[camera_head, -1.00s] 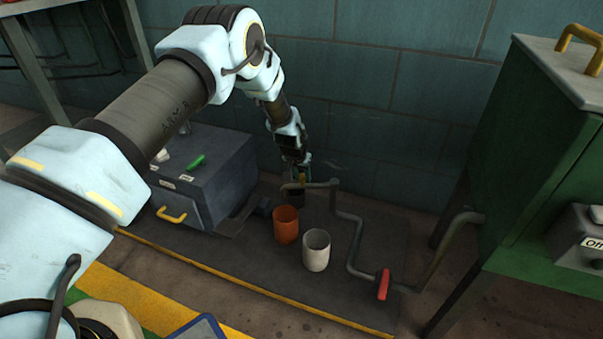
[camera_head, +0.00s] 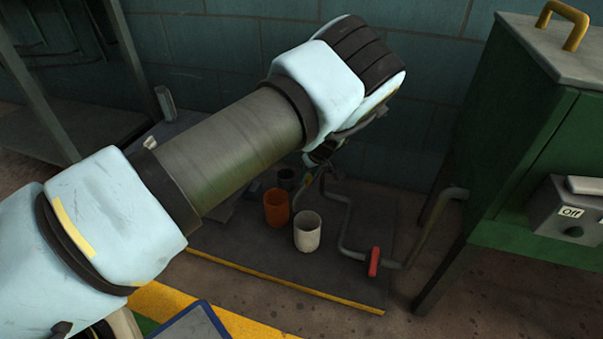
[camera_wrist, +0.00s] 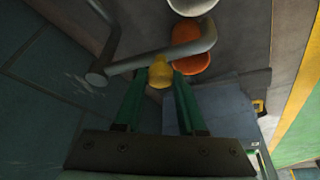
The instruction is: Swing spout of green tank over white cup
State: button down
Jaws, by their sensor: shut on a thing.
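The green tank (camera_head: 545,120) stands at the right. Its grey pipe (camera_head: 350,225) runs past a red valve handle (camera_head: 374,262) and up to the spout, partly hidden in the head view. In the wrist view the spout (camera_wrist: 140,62) crosses between the camera and the cups, its bent end appearing in front of the orange cup's edge, near the white cup. My gripper (camera_wrist: 160,75) is shut on a yellow knob (camera_wrist: 160,70) at the spout. The white cup (camera_head: 307,236) stands upright, right of the orange cup (camera_head: 277,209); it also shows in the wrist view (camera_wrist: 190,6).
My arm covers much of the head view. The wall (camera_head: 430,60) is close behind the pipe.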

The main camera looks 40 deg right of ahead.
jog(key=shift+s+d+n+y+b, duration=0.25)
jog(key=shift+s+d+n+b, duration=0.05)
jog(key=shift+s+n, duration=0.35)
jog(key=shift+s+d+n+y+b, duration=0.3)
jog(key=shift+s+n, duration=0.2)
jog(key=shift+n, duration=0.15)
jog(key=c, duration=0.5)
grip_release()
jog(key=p+v, duration=0.2)
jog(key=v, duration=0.8)
jog(key=shift+s+r+p, duration=0.15)
jog(key=shift+r+p, duration=0.15)
jog(key=shift+r, duration=0.05)
